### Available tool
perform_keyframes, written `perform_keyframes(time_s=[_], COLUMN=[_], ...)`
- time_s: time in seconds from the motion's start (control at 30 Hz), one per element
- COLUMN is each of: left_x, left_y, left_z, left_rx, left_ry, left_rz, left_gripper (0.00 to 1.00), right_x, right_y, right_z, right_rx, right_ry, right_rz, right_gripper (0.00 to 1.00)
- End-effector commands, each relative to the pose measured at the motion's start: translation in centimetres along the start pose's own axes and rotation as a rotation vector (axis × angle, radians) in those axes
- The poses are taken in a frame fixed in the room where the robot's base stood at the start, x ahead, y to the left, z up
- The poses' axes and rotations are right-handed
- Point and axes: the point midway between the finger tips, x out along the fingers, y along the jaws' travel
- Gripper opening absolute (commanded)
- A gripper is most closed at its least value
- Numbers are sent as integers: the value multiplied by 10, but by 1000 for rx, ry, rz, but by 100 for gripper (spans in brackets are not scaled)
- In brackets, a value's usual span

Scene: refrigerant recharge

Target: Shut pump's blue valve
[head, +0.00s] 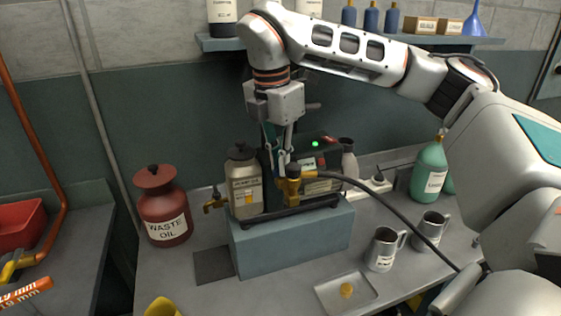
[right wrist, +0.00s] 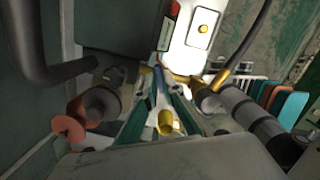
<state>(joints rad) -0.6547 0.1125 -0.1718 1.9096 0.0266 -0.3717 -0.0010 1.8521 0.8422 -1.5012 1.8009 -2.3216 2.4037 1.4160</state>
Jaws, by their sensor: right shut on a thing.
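The dark pump (head: 318,151) with a lit green light stands on a blue-grey block. A brass fitting (head: 293,186) with a black hose is on its front. My right gripper (head: 281,147) reaches down from above, just over the fitting. In the right wrist view its two fingers (right wrist: 161,84) converge on a small blue piece (right wrist: 160,92), seemingly the blue valve handle, and are shut on it. In the head view the handle is mostly hidden by the fingers, and its turn angle cannot be told. My left gripper is out of view.
A labelled metal bottle (head: 243,190) stands close left of the gripper. A red waste oil can (head: 163,212) stands further left. Two metal mugs (head: 383,250) and a shallow tray (head: 327,292) are at the front right. The black hose (head: 405,212) runs across the bench.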

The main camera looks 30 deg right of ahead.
Motion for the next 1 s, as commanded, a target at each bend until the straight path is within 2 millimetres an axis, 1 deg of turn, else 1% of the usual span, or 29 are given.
perform_keyframes(time_s=[0.13, 0.3, 0.4, 0.7, 0.87, 0.9, 0.93, 0.97, 1.0], left_x=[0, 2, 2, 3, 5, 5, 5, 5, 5], left_y=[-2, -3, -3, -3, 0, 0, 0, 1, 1], left_z=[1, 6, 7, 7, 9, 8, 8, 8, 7], left_rx=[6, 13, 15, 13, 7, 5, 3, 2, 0], left_ry=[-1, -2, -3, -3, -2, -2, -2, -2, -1], left_rz=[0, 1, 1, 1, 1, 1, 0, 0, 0], left_gripper=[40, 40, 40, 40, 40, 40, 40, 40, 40], right_x=[0, 1, 0, 0, 1, 0, 0, 0, 0], right_y=[0, 1, 1, 1, 2, 1, 1, 1, 1], right_z=[0, 0, 0, 0, 0, 0, 0, 0, 0], right_rx=[19, 189, 251, 273, 431, 423, 421, 420, 420], right_ry=[0, 0, 1, 0, 1, 1, 1, 1, 0], right_rz=[-2, -23, -30, -33, -52, -51, -51, -51, -51], right_gripper=[0, 0, 0, 0, 0, 18, 26, 28, 28])
